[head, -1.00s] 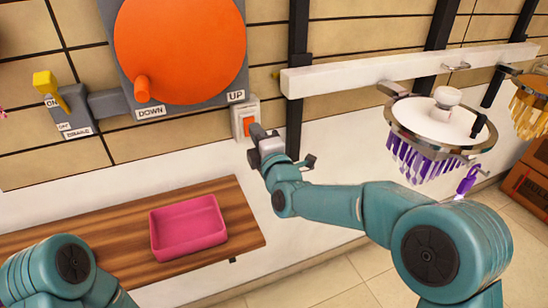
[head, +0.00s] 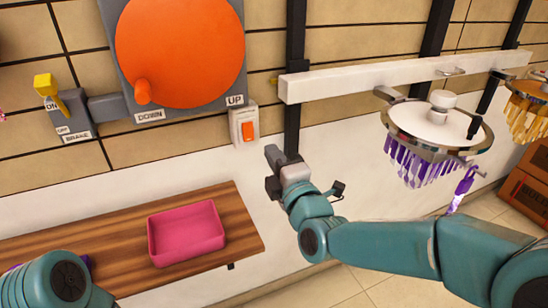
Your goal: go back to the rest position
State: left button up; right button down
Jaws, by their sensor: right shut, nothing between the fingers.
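My right gripper (head: 275,170) is in the middle of the head view, shut and empty, in front of the white wall. It is below and right of the orange switch (head: 249,131) in its white plate, apart from it. My right arm comes in from the lower right. Part of my left arm shows at the lower left; its gripper is not in view.
A wooden shelf (head: 240,222) with a pink tray (head: 186,234) is at the lower left. An orange crank wheel (head: 180,50) and a yellow brake lever (head: 45,86) are on the wall. A purple chandelier (head: 435,135) hangs right from a white beam (head: 400,75).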

jog(key=shift+s+r, duration=0.1)
jog(key=shift+s, duration=0.05)
jog(key=w+d+f+m+g+h+p, duration=0.1)
jog(key=w+d+f+g+h+p, duration=0.15)
jog(key=d+f+p, duration=0.45)
jog(key=s+d+f+m+g+h+p, duration=0.1)
jog(key=s+f+m+g, duration=0.3)
jog(key=f, duration=0.6)
jog(key=s+d+f+m+g+p, duration=0.15)
jog(key=s+f, duration=0.35)
jog(key=f, duration=0.5)
jog(key=s+a+f+m+g, duration=0.1)
jog(key=s+f+m+g, duration=0.4)
jog(key=s+m, duration=0.3)
jog(key=s+a+f+m+g+y+p, duration=0.1)
jog(key=s+f+m+g, duration=0.3)
jog(key=s+m, duration=0.5)
jog(key=shift+s+a+f+g, duration=0.15)
jog(key=shift+s+f+g, duration=0.25)
jog(key=shift+s, duration=3.1)
